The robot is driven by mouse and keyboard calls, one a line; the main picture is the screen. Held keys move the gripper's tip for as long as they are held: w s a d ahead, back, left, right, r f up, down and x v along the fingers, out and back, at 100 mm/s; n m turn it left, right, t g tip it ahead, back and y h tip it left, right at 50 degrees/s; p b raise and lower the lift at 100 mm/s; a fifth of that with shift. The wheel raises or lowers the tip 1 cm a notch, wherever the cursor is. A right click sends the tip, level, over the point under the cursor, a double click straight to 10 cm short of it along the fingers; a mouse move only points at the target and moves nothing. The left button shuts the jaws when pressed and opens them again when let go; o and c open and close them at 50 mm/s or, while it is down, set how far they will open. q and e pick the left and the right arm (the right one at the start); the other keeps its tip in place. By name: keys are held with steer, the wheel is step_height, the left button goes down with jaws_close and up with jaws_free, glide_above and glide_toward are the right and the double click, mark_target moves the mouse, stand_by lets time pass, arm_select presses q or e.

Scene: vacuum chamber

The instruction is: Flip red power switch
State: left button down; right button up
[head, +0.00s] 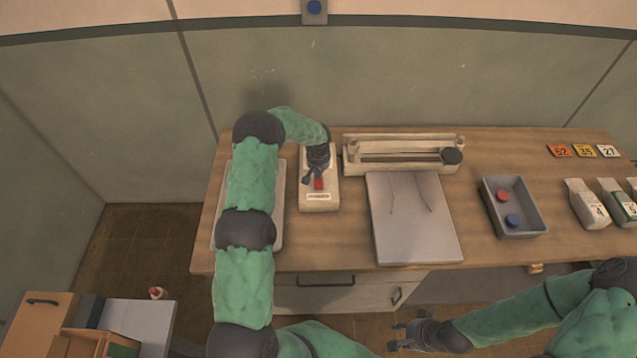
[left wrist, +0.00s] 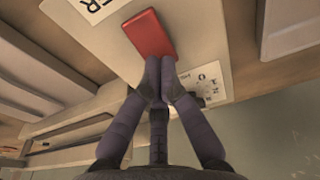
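The red power switch (head: 319,184) is a small red rocker on a cream box (head: 320,202) on the wooden table. In the left wrist view the red switch (left wrist: 149,35) is large, on the cream panel with printed labels. My left gripper (head: 312,178) is over the box from above, and its fingertips (left wrist: 160,64) are together at the lower end of the switch. Nothing shows between the fingers. Whether they touch the switch I cannot tell. My right gripper (head: 398,338) is in front of the table at the lower right, away from the switch, with its fingers apart and empty.
A cream sealer-like device (head: 402,147) and a grey board (head: 415,220) stand right of the box. A grey tray (head: 537,223) holds a red and a blue cap. Labelled packets (head: 588,205) are at the far right. My left arm covers a pale tray (head: 281,228).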

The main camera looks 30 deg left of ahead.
arm_select(q)
steer(key=shift+s+d+f+b, duration=0.1)
steer(key=shift+f+b, duration=0.6)
steer(key=shift+f, duration=0.15)
stand_by(0.3)
steer(key=shift+r, duration=0.1)
steer(key=shift+r+p, duration=0.95)
steer(key=shift+r, duration=2.55)
